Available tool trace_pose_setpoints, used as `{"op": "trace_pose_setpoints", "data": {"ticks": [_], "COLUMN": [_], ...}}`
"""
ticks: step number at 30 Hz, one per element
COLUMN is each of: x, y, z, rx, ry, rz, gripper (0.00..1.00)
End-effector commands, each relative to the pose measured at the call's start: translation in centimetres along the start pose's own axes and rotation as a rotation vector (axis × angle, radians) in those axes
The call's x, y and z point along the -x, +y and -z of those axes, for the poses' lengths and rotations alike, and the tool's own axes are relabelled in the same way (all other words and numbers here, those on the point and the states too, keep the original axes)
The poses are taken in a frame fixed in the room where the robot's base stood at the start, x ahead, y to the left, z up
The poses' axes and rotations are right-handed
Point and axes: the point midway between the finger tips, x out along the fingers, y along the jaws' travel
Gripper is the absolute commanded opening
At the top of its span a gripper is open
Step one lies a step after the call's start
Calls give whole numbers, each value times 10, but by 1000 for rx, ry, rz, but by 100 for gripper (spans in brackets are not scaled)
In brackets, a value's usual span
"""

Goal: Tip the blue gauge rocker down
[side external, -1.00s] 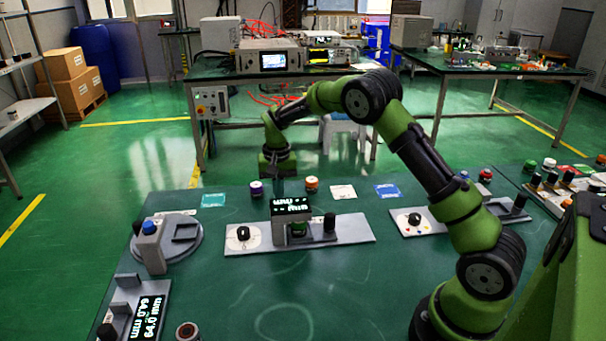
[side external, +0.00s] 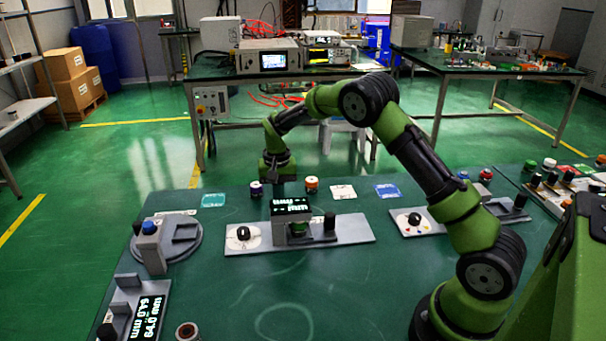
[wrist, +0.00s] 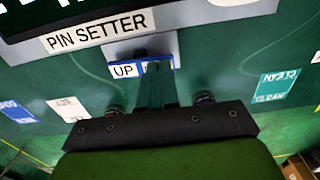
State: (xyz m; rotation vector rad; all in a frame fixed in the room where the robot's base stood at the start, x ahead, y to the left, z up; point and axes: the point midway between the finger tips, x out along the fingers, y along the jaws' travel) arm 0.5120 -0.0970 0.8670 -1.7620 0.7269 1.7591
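The blue rocker (wrist: 125,70) shows in the wrist view on a grey plate below a "PIN SETTER" label (wrist: 97,31). Its left half reads "UP"; the rest is mostly covered by my fingers. My gripper (wrist: 158,68) has its two dark fingers together, with nothing seen between them, and the tips overlap the rocker's right half. I cannot tell whether they touch it. In the side view my gripper (side external: 279,187) points down just behind the gauge unit with the lit display (side external: 290,205). The rocker is hidden there.
A black knob (side external: 243,233) and a black post (side external: 329,223) flank the display unit on its grey base (side external: 355,230). Purple (side external: 257,188) and orange (side external: 311,184) knobs stand close to my gripper. The front middle of the green table (side external: 330,285) is clear.

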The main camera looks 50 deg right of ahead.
Motion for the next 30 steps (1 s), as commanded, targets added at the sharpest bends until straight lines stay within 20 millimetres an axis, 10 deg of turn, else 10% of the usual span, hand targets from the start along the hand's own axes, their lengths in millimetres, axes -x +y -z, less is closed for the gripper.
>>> {"op": "trace_pose_setpoints", "data": {"ticks": [15,30], "x": [-6,32], "y": [2,1], "z": [0,0], "rx": [-2,-1], "ry": [-2,0], "rz": [-3,-1], "gripper": [0,0]}}
